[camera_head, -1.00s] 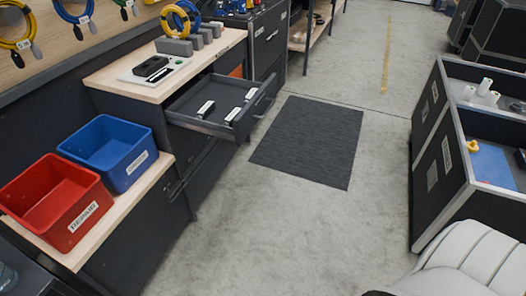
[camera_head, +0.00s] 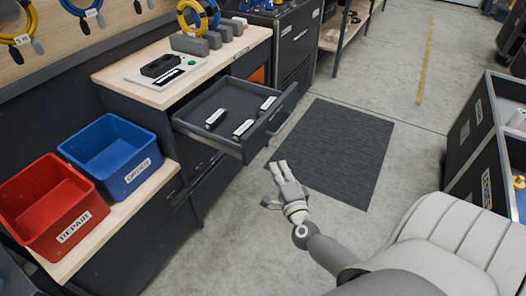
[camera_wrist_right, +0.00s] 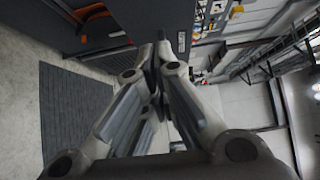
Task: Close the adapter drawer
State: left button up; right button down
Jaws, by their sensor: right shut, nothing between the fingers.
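The adapter drawer (camera_head: 226,118) stands pulled out from the workbench below its wooden top in the head view. Several small labelled adapters lie in it, one of them near the front (camera_head: 243,128). A bar handle (camera_head: 283,122) runs along its front. My right gripper (camera_head: 279,166) is shut and empty, in front of the drawer and below it in the picture, apart from the handle. In the right wrist view its fingers (camera_wrist_right: 158,52) are together, and dark cabinet fronts show beyond them. My left gripper is not in view.
A red bin (camera_head: 55,205) and a blue bin (camera_head: 112,155) stand on a lower shelf left of the drawer. A dark mat (camera_head: 335,150) lies on the floor in front. A black case (camera_head: 480,150) stands at the right. The floor between is free.

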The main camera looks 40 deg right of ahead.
aim_at(259, 141)
jog(key=w, duration=0.9)
jog(key=shift+w+d, duration=0.1)
jog(key=shift+d, duration=0.3)
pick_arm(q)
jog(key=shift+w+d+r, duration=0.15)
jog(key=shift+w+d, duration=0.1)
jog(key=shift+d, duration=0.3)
